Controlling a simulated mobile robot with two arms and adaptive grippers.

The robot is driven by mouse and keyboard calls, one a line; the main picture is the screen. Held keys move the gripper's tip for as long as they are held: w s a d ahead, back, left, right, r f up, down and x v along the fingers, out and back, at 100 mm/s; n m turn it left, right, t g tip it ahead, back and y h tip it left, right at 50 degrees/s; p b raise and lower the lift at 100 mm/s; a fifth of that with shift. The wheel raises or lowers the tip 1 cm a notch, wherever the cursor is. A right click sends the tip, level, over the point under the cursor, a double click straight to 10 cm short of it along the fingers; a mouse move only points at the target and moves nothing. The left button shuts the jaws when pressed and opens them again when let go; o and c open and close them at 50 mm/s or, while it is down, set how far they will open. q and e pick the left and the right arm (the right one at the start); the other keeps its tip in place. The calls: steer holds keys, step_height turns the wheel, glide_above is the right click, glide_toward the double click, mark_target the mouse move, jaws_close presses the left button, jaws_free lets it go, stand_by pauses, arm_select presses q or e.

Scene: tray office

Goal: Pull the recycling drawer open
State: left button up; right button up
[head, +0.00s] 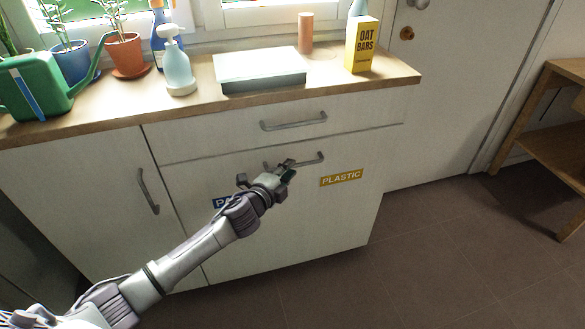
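The recycling drawer (300,215) is the large lower front of the white cabinet, with a blue label, partly hidden, and a yellow PLASTIC label (341,178). It looks shut, flush with the cabinet. Its grey bar handle (312,158) runs along its upper part. My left gripper (286,169) is in front of the drawer, at the left part of this handle, and covers some of it. Whether the fingers are closed around the bar or only beside it cannot be seen. My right gripper is not in view.
A shallow upper drawer with its own handle (293,121) is above, and a cupboard door handle (148,191) is at left. The worktop holds a watering can (38,88), plants, spray bottles, a grey box (262,72) and a yellow OAT BARS box (361,46). The floor in front is clear.

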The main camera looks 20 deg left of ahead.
arm_select(q)
steer(key=shift+x, duration=1.3)
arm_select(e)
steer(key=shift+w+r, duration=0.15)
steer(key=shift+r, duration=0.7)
arm_select(q)
jaws_close()
